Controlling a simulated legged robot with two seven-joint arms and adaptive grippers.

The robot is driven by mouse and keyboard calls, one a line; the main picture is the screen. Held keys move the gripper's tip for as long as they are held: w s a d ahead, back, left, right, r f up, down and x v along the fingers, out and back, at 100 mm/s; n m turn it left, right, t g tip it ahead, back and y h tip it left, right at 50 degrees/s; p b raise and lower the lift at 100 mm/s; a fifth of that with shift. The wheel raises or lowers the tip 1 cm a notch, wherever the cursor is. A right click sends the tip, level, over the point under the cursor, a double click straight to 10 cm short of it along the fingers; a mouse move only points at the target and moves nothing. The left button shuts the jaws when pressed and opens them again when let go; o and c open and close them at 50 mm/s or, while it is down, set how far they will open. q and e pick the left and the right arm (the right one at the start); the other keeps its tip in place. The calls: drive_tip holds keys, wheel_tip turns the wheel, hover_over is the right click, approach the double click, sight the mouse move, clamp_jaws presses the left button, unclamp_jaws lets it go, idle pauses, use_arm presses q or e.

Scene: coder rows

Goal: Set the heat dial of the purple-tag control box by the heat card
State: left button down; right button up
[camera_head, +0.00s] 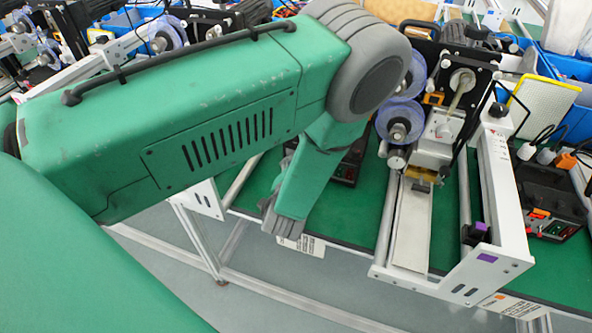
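My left arm comes in from the left, and my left gripper (284,226) points down near the front edge of the green table. Its fingers are small and partly hidden, so I cannot tell whether they are open. A dark control box (347,172) with small red lights is mostly hidden behind my arm; no tag or dial shows clearly on it. Another dark control box (552,212) with orange parts stands at the right. A purple tag (487,257) is on the white frame foot of the coder machine. I cannot make out a heat card. My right gripper is not in view.
The coder machine (437,130) with clear reels stands right of my arm, its rails reaching the table's front edge. White printed labels (311,245) hang at that edge. A yellow-edged white panel (545,103) and blue bins (570,65) are at the right. Grey floor lies below.

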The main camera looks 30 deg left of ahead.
use_arm(q)
drive_tip(key=m+y+b, duration=0.2)
drive_tip(key=m, duration=0.1)
drive_tip(key=shift+w+d+f+b, duration=0.1)
drive_tip(key=shift+w+d+b, duration=0.05)
drive_tip(key=shift+b, duration=0.2)
drive_tip(key=shift+m+t+y+b, duration=0.6)
drive_tip(key=shift+m+b, duration=0.5)
drive_tip(key=shift+m, duration=0.7)
drive_tip(key=c, duration=1.6)
unclamp_jaws()
drive_tip(key=shift+o, duration=0.2)
drive_tip(key=shift+d, duration=0.1)
drive_tip(key=shift+s+d, duration=0.2)
drive_tip(key=shift+s, duration=0.2)
drive_tip(key=v, duration=1.1)
drive_tip(key=shift+d+f, duration=0.15)
drive_tip(key=shift+d, duration=0.05)
